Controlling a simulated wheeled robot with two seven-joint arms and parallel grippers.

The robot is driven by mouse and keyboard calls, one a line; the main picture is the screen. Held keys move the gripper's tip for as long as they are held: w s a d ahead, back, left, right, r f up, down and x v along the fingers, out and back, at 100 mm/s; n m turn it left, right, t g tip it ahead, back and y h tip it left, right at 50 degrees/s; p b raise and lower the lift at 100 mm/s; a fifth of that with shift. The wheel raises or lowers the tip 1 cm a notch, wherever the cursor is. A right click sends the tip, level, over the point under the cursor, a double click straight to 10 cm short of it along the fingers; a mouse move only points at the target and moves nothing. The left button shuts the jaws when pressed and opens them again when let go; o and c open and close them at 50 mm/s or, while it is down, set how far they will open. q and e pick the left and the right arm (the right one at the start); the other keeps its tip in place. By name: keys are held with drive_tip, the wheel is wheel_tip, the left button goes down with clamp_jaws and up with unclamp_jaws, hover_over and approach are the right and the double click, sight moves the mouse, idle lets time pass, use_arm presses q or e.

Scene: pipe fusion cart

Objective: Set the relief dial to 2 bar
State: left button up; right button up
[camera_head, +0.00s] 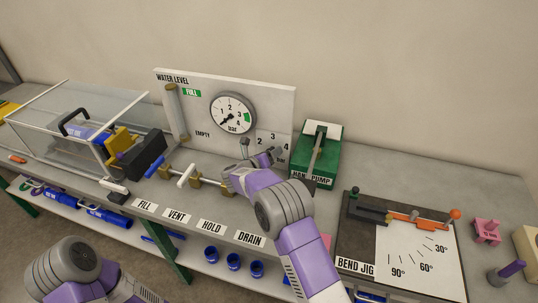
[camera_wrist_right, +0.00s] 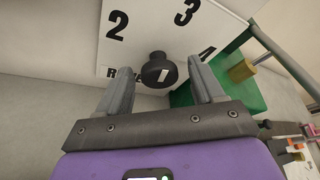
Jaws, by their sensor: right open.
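The relief dial (camera_wrist_right: 155,66) is a small black knob with a white mark on its face, on the white panel (camera_wrist_right: 150,35). In the right wrist view the numbers 2 and 3 are printed above it and a partly hidden 4 is to its right. A label beside it is partly covered. My right gripper (camera_wrist_right: 162,80) is open, its two fingers either side of the knob, with gaps showing. In the head view the right gripper (camera_head: 262,152) is at the panel's lower right and hides the dial. My left gripper is out of view; only its arm shows at lower left.
A pressure gauge (camera_head: 232,113) is on the panel, left of my right gripper. The green hand pump (camera_head: 318,155) stands close on the right. Valve handles (camera_head: 186,176) are to the left. The bend jig (camera_head: 400,245) lies at the front right.

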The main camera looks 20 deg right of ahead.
drive_tip(key=v, duration=0.7)
drive_tip(key=shift+s+a, duration=0.2)
drive_tip(key=shift+r, duration=0.15)
